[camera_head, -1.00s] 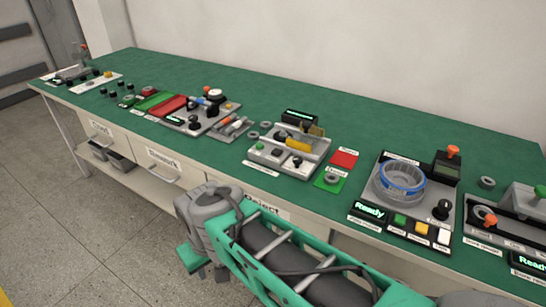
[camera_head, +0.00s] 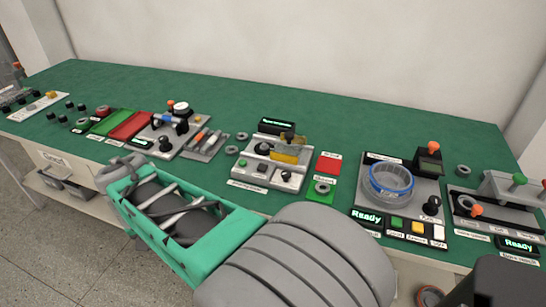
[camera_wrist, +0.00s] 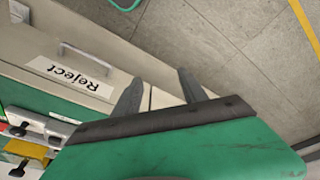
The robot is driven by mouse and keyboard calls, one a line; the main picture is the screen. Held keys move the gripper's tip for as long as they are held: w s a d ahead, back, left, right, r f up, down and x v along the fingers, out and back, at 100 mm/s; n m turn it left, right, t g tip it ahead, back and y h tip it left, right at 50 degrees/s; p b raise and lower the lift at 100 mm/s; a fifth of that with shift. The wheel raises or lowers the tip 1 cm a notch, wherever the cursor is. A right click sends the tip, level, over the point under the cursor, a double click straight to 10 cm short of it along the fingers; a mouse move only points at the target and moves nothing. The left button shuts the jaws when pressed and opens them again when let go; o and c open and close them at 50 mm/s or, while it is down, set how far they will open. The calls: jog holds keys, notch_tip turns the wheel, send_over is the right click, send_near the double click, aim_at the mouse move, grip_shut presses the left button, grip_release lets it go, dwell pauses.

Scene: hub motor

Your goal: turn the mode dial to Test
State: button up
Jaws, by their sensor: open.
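No dial in view can be read as the mode dial with a Test mark; the small labels are too blurred. In the head view I cannot make out the fingers.
The green bench (camera_head: 330,115) carries several panels in a row along a white wall. The blue-ringed cup (camera_head: 391,182) stands on the right panel, by a lit Ready display (camera_head: 366,219). A red pad (camera_head: 329,163) lies between panels. The bench's back strip is clear.

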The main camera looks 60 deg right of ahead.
jog(key=d+r+m+g+h+p, duration=0.1)
jog(key=d+r+m+p, duration=0.15)
jog(key=d, duration=0.25)
jog(key=d+r+m+p, duration=0.1)
jog(key=d+r+m, duration=0.2)
jog(key=d+m, duration=0.15)
jog(key=m+g+p, duration=0.4)
jog(key=m+p, duration=0.2)
jog(key=m, duration=0.8)
send_near(286, 173)
jog(key=x, duration=0.7)
jog(key=shift+s+d+f, duration=0.1)
jog(key=shift+s+f, duration=0.05)
jog(key=shift+f, duration=0.5)
jog(key=shift+c, duration=0.2)
grip_shut()
